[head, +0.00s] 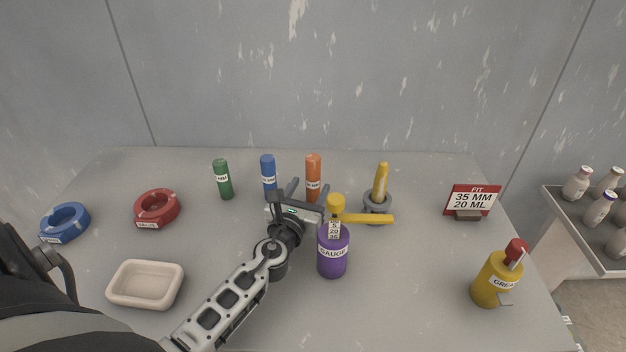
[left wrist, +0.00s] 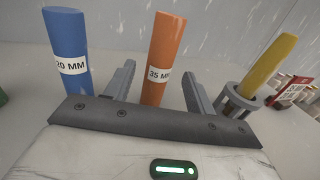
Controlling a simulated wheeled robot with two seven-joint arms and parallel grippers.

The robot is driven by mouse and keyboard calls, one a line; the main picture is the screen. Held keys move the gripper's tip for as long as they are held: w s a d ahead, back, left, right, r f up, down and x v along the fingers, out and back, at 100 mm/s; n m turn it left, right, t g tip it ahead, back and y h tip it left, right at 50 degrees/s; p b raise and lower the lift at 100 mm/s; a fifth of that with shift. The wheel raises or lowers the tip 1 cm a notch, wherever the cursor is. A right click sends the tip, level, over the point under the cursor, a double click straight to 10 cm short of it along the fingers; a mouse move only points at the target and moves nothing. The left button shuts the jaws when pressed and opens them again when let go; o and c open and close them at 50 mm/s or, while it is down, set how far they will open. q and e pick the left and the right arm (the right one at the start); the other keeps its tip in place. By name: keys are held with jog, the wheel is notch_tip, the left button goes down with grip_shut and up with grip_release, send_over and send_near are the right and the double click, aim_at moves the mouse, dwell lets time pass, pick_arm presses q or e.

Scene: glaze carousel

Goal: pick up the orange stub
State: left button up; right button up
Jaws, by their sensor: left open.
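The orange stub (head: 313,168) stands upright on the table in the head view, with a white label. In the left wrist view the orange stub (left wrist: 164,60) reads "35 MM" and stands between the two fingers of my left gripper (left wrist: 158,90). The lower end of the stub is hidden behind the gripper. My right gripper is not in view.
A blue stub (head: 268,172) stands close left, a green stub (head: 223,180) farther left. A yellow stick (head: 381,180) stands in a grey holder at right. A purple gauge bottle (head: 333,255) stands close in front, beside my gripper. A sign (head: 472,199) reads "35 MM 20 ML".

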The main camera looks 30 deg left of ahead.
aim_at(310, 183)
pick_arm(q)
jog(key=x, duration=0.4)
jog(key=shift+a, duration=0.1)
jog(key=shift+r, duration=0.1)
jog(key=c, duration=1.1)
jog(key=shift+c, duration=0.2)
